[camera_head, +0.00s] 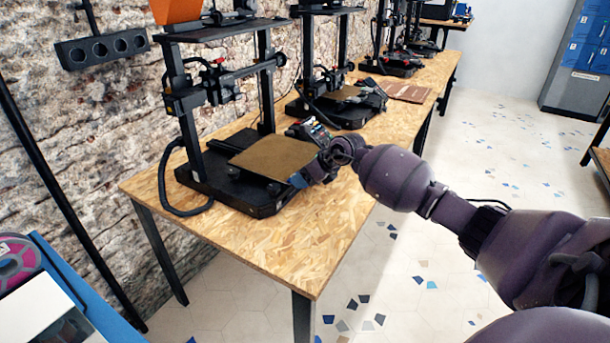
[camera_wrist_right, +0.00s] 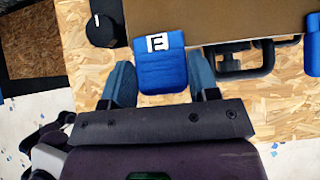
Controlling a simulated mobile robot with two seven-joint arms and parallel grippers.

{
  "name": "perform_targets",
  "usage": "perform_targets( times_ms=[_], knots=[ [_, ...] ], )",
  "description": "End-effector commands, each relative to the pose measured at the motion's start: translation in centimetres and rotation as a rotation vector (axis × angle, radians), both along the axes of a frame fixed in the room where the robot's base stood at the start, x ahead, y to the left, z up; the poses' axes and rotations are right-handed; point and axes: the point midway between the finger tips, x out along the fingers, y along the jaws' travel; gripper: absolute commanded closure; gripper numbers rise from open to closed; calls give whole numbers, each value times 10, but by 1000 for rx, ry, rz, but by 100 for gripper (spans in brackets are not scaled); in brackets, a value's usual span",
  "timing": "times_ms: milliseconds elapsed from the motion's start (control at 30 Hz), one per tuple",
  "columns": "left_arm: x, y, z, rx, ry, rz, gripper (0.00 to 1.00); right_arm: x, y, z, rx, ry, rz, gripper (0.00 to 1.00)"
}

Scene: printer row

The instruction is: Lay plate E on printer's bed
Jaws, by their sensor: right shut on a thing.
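Plate E is a tan flat sheet (camera_head: 275,157) over the bed of the nearest black printer (camera_head: 182,100). It lies roughly level; I cannot tell whether it touches the bed. In the right wrist view its tan face (camera_wrist_right: 220,18) fills the top, and a blue tab with a white E label (camera_wrist_right: 160,72) sticks out from its edge. My right gripper (camera_head: 312,172) is at the plate's near right edge, with its blue fingers (camera_wrist_right: 161,85) on either side of the tab, shut on it. The bed is mostly hidden under the plate. My left gripper is not in view.
The printer stands on a chipboard table (camera_head: 270,235) with bare room at its front. A black knob (camera_wrist_right: 103,30) and a dark handle-shaped part (camera_wrist_right: 245,60) show near the plate's edge. More printers (camera_head: 345,105) stand further back, and a brown sheet (camera_head: 398,91) lies there.

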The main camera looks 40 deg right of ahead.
Motion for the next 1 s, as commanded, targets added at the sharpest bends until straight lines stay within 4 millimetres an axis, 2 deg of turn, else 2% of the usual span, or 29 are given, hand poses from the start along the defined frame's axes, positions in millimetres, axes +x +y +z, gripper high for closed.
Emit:
perform_targets(
  times_ms=[467,500,633,667,1000],
  knots=[
    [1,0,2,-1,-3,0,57,2,0,4,0,-10,1,88],
    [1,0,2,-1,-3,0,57,1,0,3,0,-10,1,39],
    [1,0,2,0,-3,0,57,1,0,3,-1,-8,1,19],
    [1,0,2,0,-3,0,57,1,0,3,-1,-8,1,15],
    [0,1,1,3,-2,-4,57,1,0,1,0,-5,1,15]
  ],
)
